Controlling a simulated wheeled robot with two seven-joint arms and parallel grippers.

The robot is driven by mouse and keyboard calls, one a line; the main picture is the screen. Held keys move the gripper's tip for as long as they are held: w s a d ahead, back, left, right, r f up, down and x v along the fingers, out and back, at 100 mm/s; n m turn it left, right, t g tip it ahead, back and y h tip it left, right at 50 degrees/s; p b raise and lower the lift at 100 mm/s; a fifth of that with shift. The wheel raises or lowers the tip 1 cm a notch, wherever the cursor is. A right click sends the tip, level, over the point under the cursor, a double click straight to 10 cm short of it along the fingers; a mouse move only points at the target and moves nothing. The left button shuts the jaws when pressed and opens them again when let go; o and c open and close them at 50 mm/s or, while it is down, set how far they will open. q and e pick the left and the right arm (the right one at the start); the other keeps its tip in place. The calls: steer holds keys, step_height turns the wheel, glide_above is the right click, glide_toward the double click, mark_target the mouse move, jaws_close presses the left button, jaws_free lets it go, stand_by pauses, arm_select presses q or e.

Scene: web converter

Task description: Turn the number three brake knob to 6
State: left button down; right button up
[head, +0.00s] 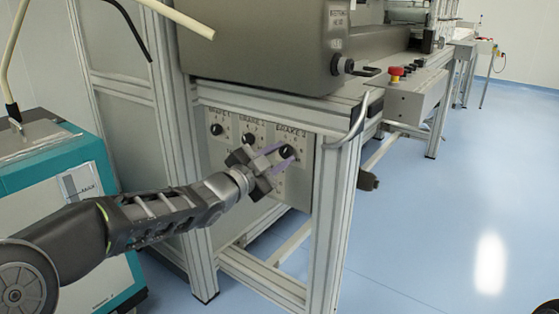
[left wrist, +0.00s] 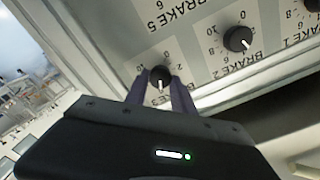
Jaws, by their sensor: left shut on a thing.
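The number three brake knob (head: 287,150) is the black round knob at the right of the panel's upper row, under a BRAKE 3 label. My left gripper (head: 284,155) reaches it from the left, with its purple fingers on either side of the knob. In the left wrist view, the left gripper (left wrist: 160,79) is shut on the knob (left wrist: 159,73). The panel appears upside down there, and the knob's white pointer line points down in the picture. The number at the pointer is hidden by the gripper. My right gripper is not in view.
The brake two knob (head: 249,138) and brake one knob (head: 217,129) sit to the left on the same panel. A frame post (head: 329,205) stands close to the right of the gripper. A teal cabinet (head: 65,200) stands at the left. Blue floor is clear at the right.

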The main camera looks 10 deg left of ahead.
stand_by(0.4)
arm_select(q)
steer(key=c, duration=1.1)
jaws_free()
steer(key=shift+o, duration=0.2)
steer(key=p+v, duration=0.2)
steer(key=v, duration=0.5)
steer(key=shift+s, duration=0.35)
steer(key=shift+a, duration=0.1)
